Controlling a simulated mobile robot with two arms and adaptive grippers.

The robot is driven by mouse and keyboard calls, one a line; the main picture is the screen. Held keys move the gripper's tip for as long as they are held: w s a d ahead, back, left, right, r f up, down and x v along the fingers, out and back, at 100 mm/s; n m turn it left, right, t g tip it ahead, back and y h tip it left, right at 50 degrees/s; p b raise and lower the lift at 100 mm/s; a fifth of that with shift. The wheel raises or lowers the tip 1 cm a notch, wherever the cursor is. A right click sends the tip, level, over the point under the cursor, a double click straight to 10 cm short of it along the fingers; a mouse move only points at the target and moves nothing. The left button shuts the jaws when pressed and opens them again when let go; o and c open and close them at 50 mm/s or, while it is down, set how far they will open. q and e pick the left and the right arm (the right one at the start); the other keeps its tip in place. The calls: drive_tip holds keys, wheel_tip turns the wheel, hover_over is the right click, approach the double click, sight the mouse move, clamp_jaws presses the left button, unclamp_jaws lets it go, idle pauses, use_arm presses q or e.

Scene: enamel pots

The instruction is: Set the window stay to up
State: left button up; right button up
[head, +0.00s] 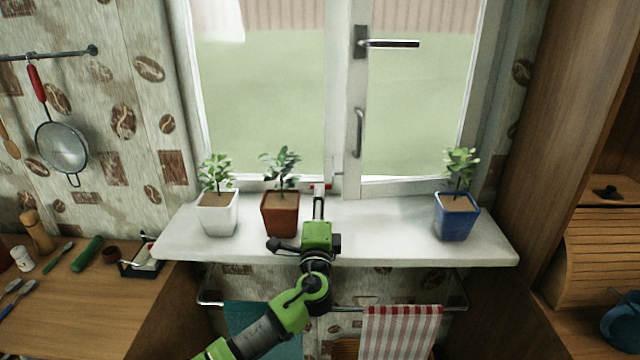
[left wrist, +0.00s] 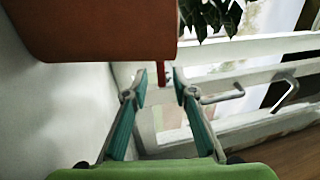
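The window stay shows as a small piece with a red end (head: 314,187) low on the window frame, just beyond my left gripper's fingertips. Its red end (left wrist: 161,74) also shows in the left wrist view, between and beyond the fingertips. My left gripper (head: 319,196) reaches over the sill towards the frame. In the left wrist view its two fingers (left wrist: 159,86) are apart, with nothing held between them. The fingers partly hide the stay in the head view, and its exact position is hard to tell. My right gripper is not in view.
A terracotta pot (head: 281,218) stands close left of my gripper; it looms at the upper left in the wrist view (left wrist: 100,28). A white pot (head: 217,216) and a blue pot (head: 456,220) also stand on the sill (head: 385,235). The sill between gripper and blue pot is clear.

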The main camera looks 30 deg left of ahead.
use_arm(q)
drive_tip(key=x, duration=0.4)
drive_tip(key=shift+w+r, duration=0.1)
drive_tip(key=shift+w, duration=0.1)
drive_tip(key=shift+w+a, duration=0.2)
clamp_jaws()
drive_tip(key=shift+p, duration=0.3)
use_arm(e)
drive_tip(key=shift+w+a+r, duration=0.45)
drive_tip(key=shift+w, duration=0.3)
